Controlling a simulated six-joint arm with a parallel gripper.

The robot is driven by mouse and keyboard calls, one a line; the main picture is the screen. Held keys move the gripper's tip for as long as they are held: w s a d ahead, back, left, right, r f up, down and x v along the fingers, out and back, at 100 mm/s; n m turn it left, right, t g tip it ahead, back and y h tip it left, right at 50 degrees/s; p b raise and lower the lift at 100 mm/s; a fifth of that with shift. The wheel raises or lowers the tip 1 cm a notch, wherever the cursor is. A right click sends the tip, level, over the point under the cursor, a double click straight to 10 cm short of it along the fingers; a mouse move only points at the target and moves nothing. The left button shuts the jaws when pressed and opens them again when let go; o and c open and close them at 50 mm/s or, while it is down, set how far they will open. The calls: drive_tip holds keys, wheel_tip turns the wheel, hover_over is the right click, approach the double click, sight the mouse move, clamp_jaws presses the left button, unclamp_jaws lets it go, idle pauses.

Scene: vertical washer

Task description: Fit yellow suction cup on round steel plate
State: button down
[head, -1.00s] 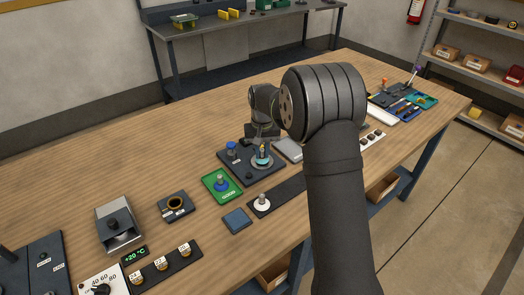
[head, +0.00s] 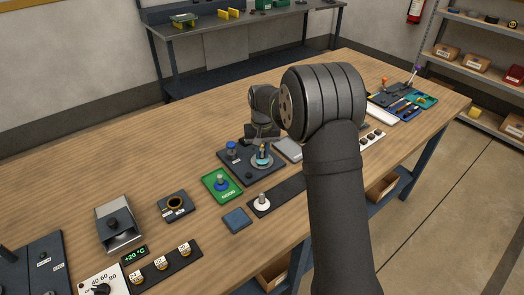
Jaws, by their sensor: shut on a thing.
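My gripper (head: 262,150) points down over the dark blue fixture board (head: 235,162), at its right part. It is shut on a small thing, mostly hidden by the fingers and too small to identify. Directly under the fingertips is a round grey disc (head: 270,162), which looks like the round steel plate. I cannot tell whether the held thing touches the disc or is just above it. No yellow suction cup can be made out clearly. A blue cup with a grey stem (head: 221,184) stands upright on a green panel nearer the camera.
A white cup with a stem (head: 262,201) stands on a black strip. A blue-topped post (head: 231,147) is on the fixture board's left. A blue square pad (head: 237,219), a black ring holder (head: 175,204) and a grey press-like box (head: 117,224) lie nearby.

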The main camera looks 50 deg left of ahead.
drive_tip(key=shift+f, duration=0.1)
drive_tip(key=c, duration=0.9)
unclamp_jaws()
drive_tip(key=shift+o, duration=0.2)
drive_tip(key=shift+r, duration=3.5)
drive_tip(key=shift+f, duration=3.5)
